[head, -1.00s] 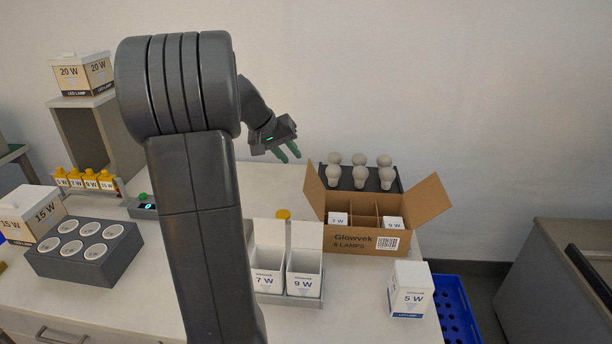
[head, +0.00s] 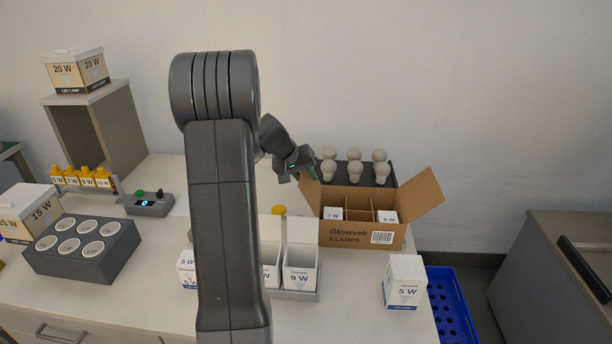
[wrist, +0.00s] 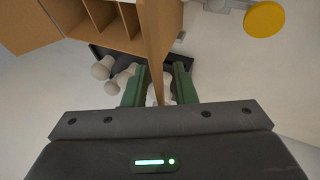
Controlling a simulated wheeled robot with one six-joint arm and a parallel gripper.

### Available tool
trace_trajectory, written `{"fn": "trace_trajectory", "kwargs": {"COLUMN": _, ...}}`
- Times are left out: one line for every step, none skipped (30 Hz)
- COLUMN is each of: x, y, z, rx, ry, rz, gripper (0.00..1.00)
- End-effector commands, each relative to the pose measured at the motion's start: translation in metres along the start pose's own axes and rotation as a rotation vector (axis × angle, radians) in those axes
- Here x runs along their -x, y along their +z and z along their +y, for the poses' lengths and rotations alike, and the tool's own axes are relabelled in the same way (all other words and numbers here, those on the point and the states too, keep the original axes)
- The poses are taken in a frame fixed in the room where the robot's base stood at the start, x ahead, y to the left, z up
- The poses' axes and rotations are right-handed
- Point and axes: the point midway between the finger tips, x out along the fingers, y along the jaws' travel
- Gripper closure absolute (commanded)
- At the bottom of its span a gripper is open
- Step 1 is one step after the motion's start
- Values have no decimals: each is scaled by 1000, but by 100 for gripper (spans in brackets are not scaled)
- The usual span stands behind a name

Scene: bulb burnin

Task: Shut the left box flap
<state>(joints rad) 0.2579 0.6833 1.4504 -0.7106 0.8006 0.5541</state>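The brown Glowvek carton (head: 340,232) stands on the bench with its left flap (head: 310,194) and right flap (head: 424,192) tilted outward. White boxes marked 7 W and 9 W show in its compartments. My gripper (head: 305,174) is at the top of the left flap and hides part of it. In the wrist view, the flap (wrist: 153,45) shows nearly edge-on and runs between my two green fingers (wrist: 159,85). The fingers stand apart, with a gap visible on the flap's right side. Contact with the left finger cannot be told.
A dark tray of several bulbs (head: 353,170) stands right behind the carton. Open 7 W and 9 W boxes (head: 299,270) stand in front left, with a yellow-topped item (head: 279,210) behind them. A 5 W box (head: 404,280) is at front right.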

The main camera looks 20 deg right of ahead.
Motion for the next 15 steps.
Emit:
{"fn": "trace_trajectory", "kwargs": {"x": 0, "y": 0, "z": 0, "rx": 0, "ry": 0, "rz": 0, "gripper": 75}}
{"fn": "trace_trajectory", "kwargs": {"x": 0, "y": 0, "z": 0, "rx": 0, "ry": 0, "rz": 0, "gripper": 75}}
{"fn": "trace_trajectory", "kwargs": {"x": 0, "y": 0, "z": 0, "rx": 0, "ry": 0, "rz": 0, "gripper": 75}}
{"fn": "trace_trajectory", "kwargs": {"x": 0, "y": 0, "z": 0, "rx": 0, "ry": 0, "rz": 0, "gripper": 75}}
{"fn": "trace_trajectory", "kwargs": {"x": 0, "y": 0, "z": 0, "rx": 0, "ry": 0, "rz": 0, "gripper": 79}}
{"fn": "trace_trajectory", "kwargs": {"x": 0, "y": 0, "z": 0, "rx": 0, "ry": 0, "rz": 0, "gripper": 87}}
{"fn": "trace_trajectory", "kwargs": {"x": 0, "y": 0, "z": 0, "rx": 0, "ry": 0, "rz": 0, "gripper": 93}}
{"fn": "trace_trajectory", "kwargs": {"x": 0, "y": 0, "z": 0, "rx": 0, "ry": 0, "rz": 0, "gripper": 99}}
{"fn": "trace_trajectory", "kwargs": {"x": 0, "y": 0, "z": 0, "rx": 0, "ry": 0, "rz": 0, "gripper": 100}}
{"fn": "trace_trajectory", "kwargs": {"x": 0, "y": 0, "z": 0, "rx": 0, "ry": 0, "rz": 0, "gripper": 100}}
{"fn": "trace_trajectory", "kwargs": {"x": 0, "y": 0, "z": 0, "rx": 0, "ry": 0, "rz": 0, "gripper": 100}}
{"fn": "trace_trajectory", "kwargs": {"x": 0, "y": 0, "z": 0, "rx": 0, "ry": 0, "rz": 0, "gripper": 100}}
{"fn": "trace_trajectory", "kwargs": {"x": 0, "y": 0, "z": 0, "rx": 0, "ry": 0, "rz": 0, "gripper": 100}}
{"fn": "trace_trajectory", "kwargs": {"x": 0, "y": 0, "z": 0, "rx": 0, "ry": 0, "rz": 0, "gripper": 100}}
{"fn": "trace_trajectory", "kwargs": {"x": 0, "y": 0, "z": 0, "rx": 0, "ry": 0, "rz": 0, "gripper": 100}}
